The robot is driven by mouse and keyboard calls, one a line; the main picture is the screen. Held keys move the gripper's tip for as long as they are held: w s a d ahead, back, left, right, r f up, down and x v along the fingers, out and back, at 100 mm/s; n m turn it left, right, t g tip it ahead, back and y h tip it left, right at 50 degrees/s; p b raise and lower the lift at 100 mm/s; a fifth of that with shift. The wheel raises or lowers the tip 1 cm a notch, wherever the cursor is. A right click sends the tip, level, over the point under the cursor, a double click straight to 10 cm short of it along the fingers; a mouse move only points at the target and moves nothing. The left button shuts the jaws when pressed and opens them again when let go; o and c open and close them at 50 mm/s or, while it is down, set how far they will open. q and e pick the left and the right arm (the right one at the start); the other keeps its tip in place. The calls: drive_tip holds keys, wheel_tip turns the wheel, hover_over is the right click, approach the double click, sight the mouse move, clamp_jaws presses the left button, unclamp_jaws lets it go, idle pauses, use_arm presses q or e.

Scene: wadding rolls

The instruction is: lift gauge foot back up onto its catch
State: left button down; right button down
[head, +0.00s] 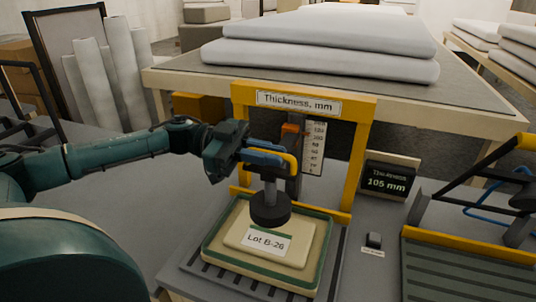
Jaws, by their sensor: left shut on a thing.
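The gauge foot (270,207) is a dark round weight on a short grey stem. It hangs inside the yellow frame labelled "Thickness, mm" (297,102), over the pale pad marked "Lot B-26" (290,249). I cannot tell whether its underside touches the pad. My left gripper (283,160) is shut on the yellow handle (291,164) above the foot. An orange part (291,128) sits higher on the dark upright, beside the white scale (314,147); I cannot tell whether it is the catch.
The pad lies in a green-rimmed tray (212,252). A display (388,183) reading "105 mm" and a small dark button block (374,240) stand to the right. A yellow-edged rack (465,248) is at far right. A table (463,97) with stacked grey wadding stands behind.

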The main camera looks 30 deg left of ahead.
use_arm(q)
wheel_tip(320, 180, up, 3)
drive_tip(key=shift+f+p, duration=0.2)
drive_tip(key=shift+p, duration=0.4)
drive_tip(key=shift+r, duration=0.1)
use_arm(e)
drive_tip(key=shift+d+f+h, duration=0.1)
drive_tip(key=shift+d+h, duration=0.2)
drive_tip(key=shift+d, duration=0.2)
use_arm(q)
drive_tip(key=c, duration=1.5)
unclamp_jaws()
drive_tip(key=shift+a, duration=0.1)
drive_tip(key=shift+a+f, duration=0.2)
drive_tip(key=shift+a, duration=0.05)
drive_tip(key=b+v, duration=0.3)
drive_tip(key=v, duration=0.9)
drive_tip(key=shift+s+a, duration=0.1)
drive_tip(key=shift+a, duration=0.2)
use_arm(e)
drive_tip(key=shift+a+f, duration=0.25)
drive_tip(key=shift+a, duration=0.35)
